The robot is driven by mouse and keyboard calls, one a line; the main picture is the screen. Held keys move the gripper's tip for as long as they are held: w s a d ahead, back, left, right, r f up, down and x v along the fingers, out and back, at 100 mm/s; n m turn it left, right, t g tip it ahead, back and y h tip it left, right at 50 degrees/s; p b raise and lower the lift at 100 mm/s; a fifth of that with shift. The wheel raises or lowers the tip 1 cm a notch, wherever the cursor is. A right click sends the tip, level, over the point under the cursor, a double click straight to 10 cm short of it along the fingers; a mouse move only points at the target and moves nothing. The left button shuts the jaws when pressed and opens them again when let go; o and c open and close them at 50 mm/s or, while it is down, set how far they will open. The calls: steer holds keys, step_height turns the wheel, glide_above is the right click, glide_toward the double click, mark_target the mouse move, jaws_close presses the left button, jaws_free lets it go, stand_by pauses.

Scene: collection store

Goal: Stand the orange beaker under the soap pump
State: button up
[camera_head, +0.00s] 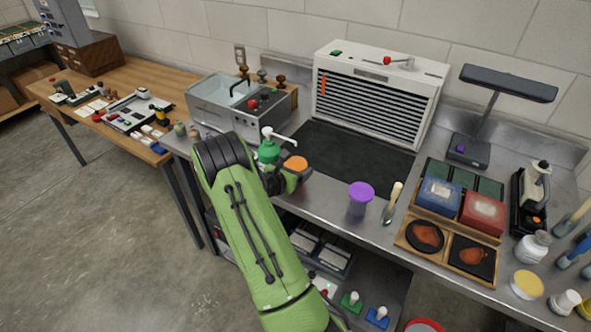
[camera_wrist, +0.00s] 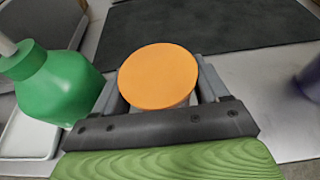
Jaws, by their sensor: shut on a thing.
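The orange beaker (camera_head: 295,164) is between the fingers of my gripper (camera_head: 290,175), which is shut on it. In the wrist view the beaker's round orange top (camera_wrist: 158,76) faces the camera, with a bit of pale side below it. The soap pump (camera_head: 268,150) is a green bottle with a white spout, just left of the beaker. In the wrist view the green bottle (camera_wrist: 52,82) stands left of my gripper (camera_wrist: 160,98), close to the left finger. The spout's tip is not visible there. I cannot tell whether the beaker touches the bench.
A purple-topped beaker (camera_head: 360,196) stands to the right on the steel bench. A dark mat (camera_head: 345,155) lies behind my gripper, before a white louvred unit (camera_head: 378,95). A sink-like steel basin (camera_head: 235,105) is behind the pump. A pale tray (camera_wrist: 28,135) lies under the pump.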

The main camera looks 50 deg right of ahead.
steer(key=shift+r, duration=0.1)
steer(key=o, duration=0.8)
